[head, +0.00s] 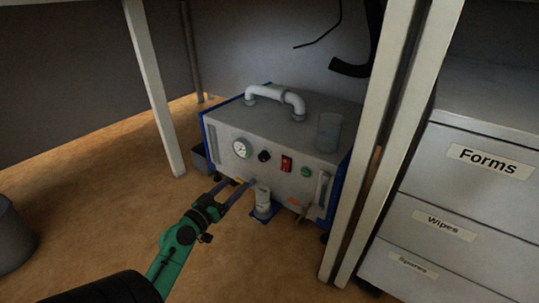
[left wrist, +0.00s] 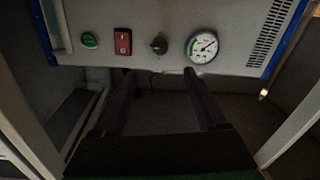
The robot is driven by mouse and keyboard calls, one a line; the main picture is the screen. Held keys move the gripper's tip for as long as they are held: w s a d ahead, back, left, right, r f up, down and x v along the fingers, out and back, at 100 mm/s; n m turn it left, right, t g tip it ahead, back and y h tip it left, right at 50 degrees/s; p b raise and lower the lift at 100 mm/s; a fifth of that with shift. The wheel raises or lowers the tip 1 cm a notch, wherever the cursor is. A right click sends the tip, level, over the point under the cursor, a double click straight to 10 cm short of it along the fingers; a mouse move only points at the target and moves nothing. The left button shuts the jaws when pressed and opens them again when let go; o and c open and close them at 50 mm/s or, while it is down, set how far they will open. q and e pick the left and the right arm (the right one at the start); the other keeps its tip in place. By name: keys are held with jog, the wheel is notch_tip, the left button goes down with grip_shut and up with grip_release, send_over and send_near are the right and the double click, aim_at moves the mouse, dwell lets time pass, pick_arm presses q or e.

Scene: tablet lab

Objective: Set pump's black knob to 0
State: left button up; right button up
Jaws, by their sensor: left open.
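The pump (head: 280,130) is a grey box with blue edges on the floor under a table. Its black knob (head: 264,156) is on the front panel between a round gauge (head: 242,148) and a red switch (head: 286,163). In the left wrist view the black knob (left wrist: 158,46) lies just beyond my fingertips, in line with the gap between them. I cannot read its setting. My left gripper (head: 238,182) is open and empty, low in front of the panel; it also shows in the left wrist view (left wrist: 158,74). My right gripper is not in view.
A green button (head: 306,172) is right of the switch. A small pale cylinder (head: 262,197) stands on a blue base before the pump. Table legs (head: 155,90) flank the pump; a drawer cabinet (head: 450,200) is at right.

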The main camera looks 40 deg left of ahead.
aim_at(262, 158)
pick_arm(q)
jog(key=w, duration=0.4)
jog(key=w+a+b, duration=0.1)
jog(key=w, duration=0.9)
jog(key=shift+a+b, duration=0.25)
jog(key=shift+b, duration=0.1)
jog(key=shift+w, duration=0.3)
jog(key=shift+c, duration=0.3)
grip_shut()
jog(key=shift+r, duration=0.1)
